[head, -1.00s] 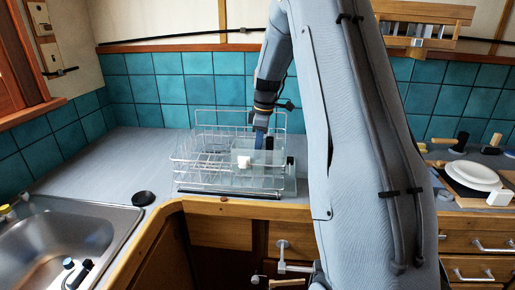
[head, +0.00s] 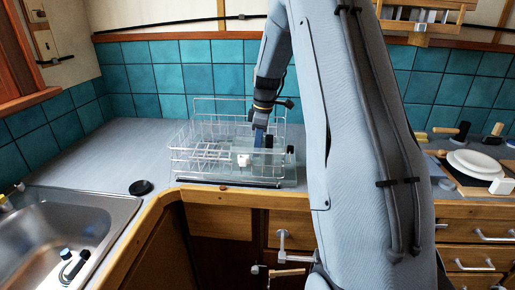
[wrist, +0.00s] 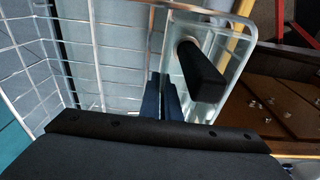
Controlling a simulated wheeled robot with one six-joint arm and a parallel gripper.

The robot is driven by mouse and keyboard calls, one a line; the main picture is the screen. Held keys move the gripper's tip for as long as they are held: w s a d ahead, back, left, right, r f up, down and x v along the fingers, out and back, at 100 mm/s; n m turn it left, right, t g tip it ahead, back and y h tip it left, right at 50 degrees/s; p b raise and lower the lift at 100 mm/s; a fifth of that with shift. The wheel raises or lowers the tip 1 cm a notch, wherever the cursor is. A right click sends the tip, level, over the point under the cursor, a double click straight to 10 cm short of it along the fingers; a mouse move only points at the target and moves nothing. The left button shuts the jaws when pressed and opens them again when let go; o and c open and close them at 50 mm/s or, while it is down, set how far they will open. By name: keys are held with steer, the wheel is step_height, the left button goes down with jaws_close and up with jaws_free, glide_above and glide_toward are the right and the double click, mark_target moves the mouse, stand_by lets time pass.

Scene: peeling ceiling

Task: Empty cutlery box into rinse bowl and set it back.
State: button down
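The cutlery box is a clear box with a dark knob-like handle. It shows in the wrist view (wrist: 226,52) and sits at the right end of the wire dish rack (head: 193,150) in the head view. My gripper (head: 257,143) reaches down at the box from above. In the wrist view its two dark blue fingers (wrist: 164,98) are close together on the box's thin left wall. The box's contents cannot be made out. No rinse bowl can be told for sure; the sink (head: 50,225) is at the left.
A dark round puck (head: 140,187) lies on the counter between sink and rack. White plates (head: 475,161) on a board stand at the right. Dark-handled items (head: 66,262) lie in the sink. Counter left of the rack (head: 105,160) is clear. My arm hides the counter right of the rack.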

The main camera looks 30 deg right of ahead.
steer(key=shift+f, duration=0.5)
steer(key=c, duration=1.9)
jaws_free()
steer(key=shift+r, duration=0.1)
steer(key=r+b, duration=0.1)
steer(key=r, duration=0.1)
steer(key=r+b, duration=0.1)
steer(key=r, duration=0.2)
steer(key=r+b, duration=0.1)
steer(key=r, duration=0.1)
steer(key=shift+s+d+r, duration=0.25)
steer(key=shift+d, duration=0.15)
